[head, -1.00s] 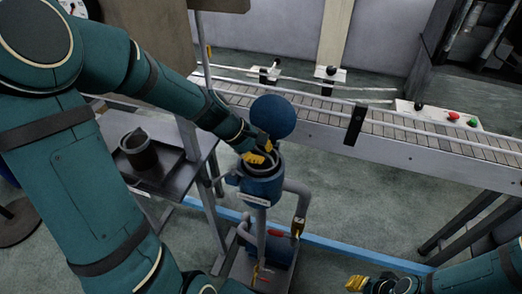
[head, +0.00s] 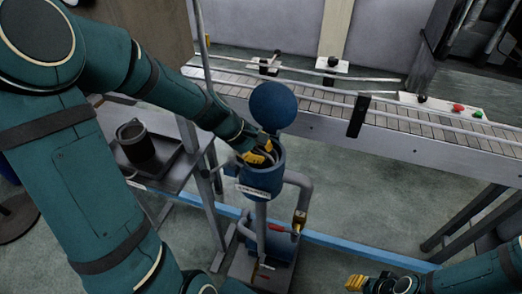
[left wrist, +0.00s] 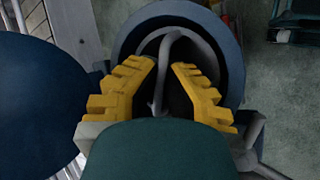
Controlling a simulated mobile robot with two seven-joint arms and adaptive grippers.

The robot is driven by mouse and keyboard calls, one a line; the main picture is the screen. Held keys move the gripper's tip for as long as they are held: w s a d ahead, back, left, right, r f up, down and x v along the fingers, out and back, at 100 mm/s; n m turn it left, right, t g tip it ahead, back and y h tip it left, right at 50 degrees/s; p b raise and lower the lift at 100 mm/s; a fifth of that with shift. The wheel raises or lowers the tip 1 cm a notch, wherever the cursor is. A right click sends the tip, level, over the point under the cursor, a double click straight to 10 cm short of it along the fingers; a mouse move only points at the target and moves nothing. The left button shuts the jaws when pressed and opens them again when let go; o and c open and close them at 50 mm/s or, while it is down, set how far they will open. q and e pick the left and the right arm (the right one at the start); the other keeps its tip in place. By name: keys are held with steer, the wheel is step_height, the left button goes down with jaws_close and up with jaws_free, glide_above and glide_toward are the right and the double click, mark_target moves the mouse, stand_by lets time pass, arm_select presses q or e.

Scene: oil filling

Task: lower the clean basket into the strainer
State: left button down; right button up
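The blue strainer (head: 262,182) stands upright on its pipe with its mouth open and its round lid (head: 272,108) raised behind. My left gripper (head: 259,152) points down into the mouth. In the left wrist view, the yellow fingers (left wrist: 165,64) are apart. A grey basket handle (left wrist: 172,36) arches beyond and between them, with visible gaps beside it. The basket body is mostly hidden in the dark strainer mouth, so its depth cannot be told. My right gripper (head: 369,283) is low at the right, away from the strainer; its opening is unclear.
A dark pot (head: 135,145) stands in a tray (head: 183,158) on the left table. A conveyor (head: 405,130) runs behind the strainer. A pipe (head: 301,195) with a valve rises at the strainer's right.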

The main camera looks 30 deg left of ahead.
arm_select(q)
steer(key=c, duration=1.1)
jaws_free()
steer(key=shift+o, duration=0.2)
steer(key=v, duration=1.2)
steer(key=shift+a, duration=0.1)
